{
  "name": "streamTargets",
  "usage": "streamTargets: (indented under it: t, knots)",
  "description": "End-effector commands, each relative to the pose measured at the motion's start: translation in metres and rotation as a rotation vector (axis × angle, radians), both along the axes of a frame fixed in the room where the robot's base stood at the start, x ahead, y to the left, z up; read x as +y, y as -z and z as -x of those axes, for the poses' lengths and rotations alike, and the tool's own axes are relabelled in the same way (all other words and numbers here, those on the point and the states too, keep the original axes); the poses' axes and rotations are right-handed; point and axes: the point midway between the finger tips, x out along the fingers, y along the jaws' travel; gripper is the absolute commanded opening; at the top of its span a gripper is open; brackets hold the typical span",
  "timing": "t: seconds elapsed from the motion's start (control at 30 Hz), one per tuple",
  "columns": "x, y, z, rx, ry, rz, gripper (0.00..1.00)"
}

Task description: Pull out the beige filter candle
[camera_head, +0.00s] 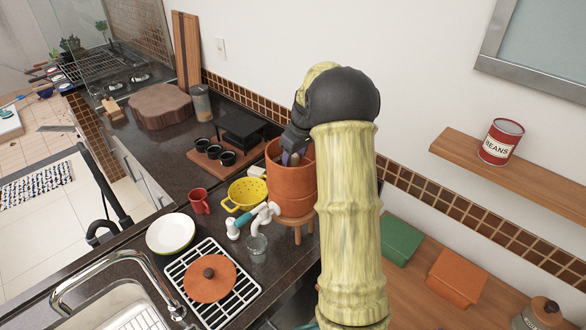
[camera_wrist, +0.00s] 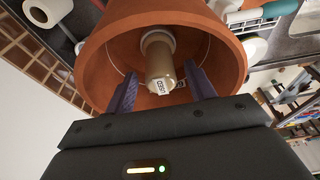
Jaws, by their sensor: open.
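The beige filter candle (camera_wrist: 160,65) stands inside the round terracotta clay pot (camera_wrist: 105,50), with a small printed label on its end. My gripper (camera_wrist: 160,92) reaches into the pot's mouth. Its two purple fingers are open, one on each side of the candle, apart from it as far as I can tell. In the head view the clay pot (camera_head: 291,190) stands on a small wooden stool on the counter, and my gripper (camera_head: 291,158) enters it from above. The candle is hidden there by the pot and my arm.
A yellow colander (camera_head: 247,194), a red mug (camera_head: 199,201), a white-and-teal tap piece (camera_head: 252,220) and a glass (camera_head: 257,247) stand close left of the pot. A tiled wall is behind it. A shelf with a beans can (camera_head: 501,142) is at right.

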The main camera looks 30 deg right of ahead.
Motion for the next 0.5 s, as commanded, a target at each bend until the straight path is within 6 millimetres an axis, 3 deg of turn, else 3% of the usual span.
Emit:
streamTargets:
  t: [0.07,0.33,0.5]
  knots:
    - [0.0000,-0.0001,0.0000,0.000,0.000,0.000,0.53]
    - [0.0000,-0.0001,0.0001,0.000,0.000,0.000,0.00]
    - [-0.0001,-0.0012,0.0001,0.000,0.000,0.000,0.00]
